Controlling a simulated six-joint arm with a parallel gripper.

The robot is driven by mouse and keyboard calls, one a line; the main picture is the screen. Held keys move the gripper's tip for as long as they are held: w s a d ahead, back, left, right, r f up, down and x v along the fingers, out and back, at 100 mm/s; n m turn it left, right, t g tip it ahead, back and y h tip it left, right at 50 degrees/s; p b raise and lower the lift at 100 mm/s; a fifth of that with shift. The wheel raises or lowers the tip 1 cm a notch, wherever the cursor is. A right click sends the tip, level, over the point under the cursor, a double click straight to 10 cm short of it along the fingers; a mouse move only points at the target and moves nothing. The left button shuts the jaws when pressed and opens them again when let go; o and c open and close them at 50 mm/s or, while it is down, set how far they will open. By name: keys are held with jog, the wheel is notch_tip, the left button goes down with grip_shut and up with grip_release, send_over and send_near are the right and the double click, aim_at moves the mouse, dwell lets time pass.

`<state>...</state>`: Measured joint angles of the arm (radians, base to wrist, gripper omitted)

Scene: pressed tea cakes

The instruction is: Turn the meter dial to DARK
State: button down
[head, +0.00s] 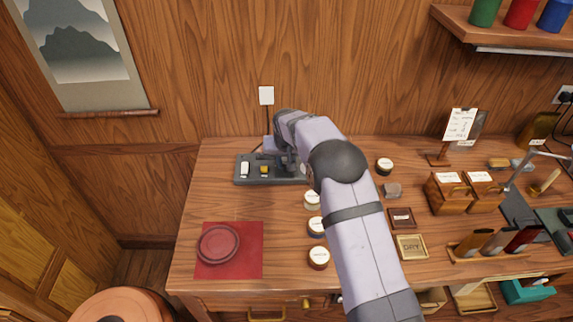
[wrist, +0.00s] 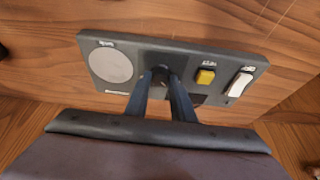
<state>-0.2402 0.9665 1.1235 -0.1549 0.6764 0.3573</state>
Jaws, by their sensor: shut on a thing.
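The dark grey meter panel (head: 248,183) lies at the back left of the wooden table. The wrist view also shows the panel (wrist: 225,62), with a pale round face (wrist: 110,66), a yellow button (wrist: 205,77) and a white rocker switch (wrist: 240,84). My gripper (wrist: 163,76) is shut on the small dark dial (wrist: 161,71) between the face and the button. The fingers hide most of the dial, and I cannot read its setting or the labels. In the head view my arm covers the right part of the panel.
A red cloth (head: 245,263) with a dark red round dish (head: 219,245) lies at the front left. Several pale-lidded tins, one of them this tin (head: 319,258), stand beside my arm. Wooden boxes (head: 447,195) and a card stand (head: 460,125) are on the right.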

jog(key=m+h+b, duration=0.1)
jog(key=m, duration=0.1)
jog(key=m+b, duration=0.1)
jog(key=m, duration=0.1)
jog(key=shift+w+a+f+h, duration=0.1)
jog(key=shift+a+h, duration=0.1)
jog(key=shift+h, duration=0.2)
jog(key=m, duration=0.1)
jog(key=m+h, duration=0.1)
jog(key=m, duration=0.1)
jog(key=shift+r+g, duration=0.2)
jog(key=shift+g, duration=0.1)
jog(key=shift+m+g+p, duration=0.3)
jog(key=shift+m+p, duration=0.5)
jog(key=shift+p, duration=0.1)
jog(key=shift+f+m+h+p, duration=0.1)
jog(key=shift+m+h+p, duration=0.2)
jog(key=shift+m+p, duration=0.15)
jog(key=c, duration=1.5)
grip_release()
jog(key=shift+a, duration=0.1)
jog(key=shift+b+v, duration=1.1)
jog(key=shift+v, duration=2.55)
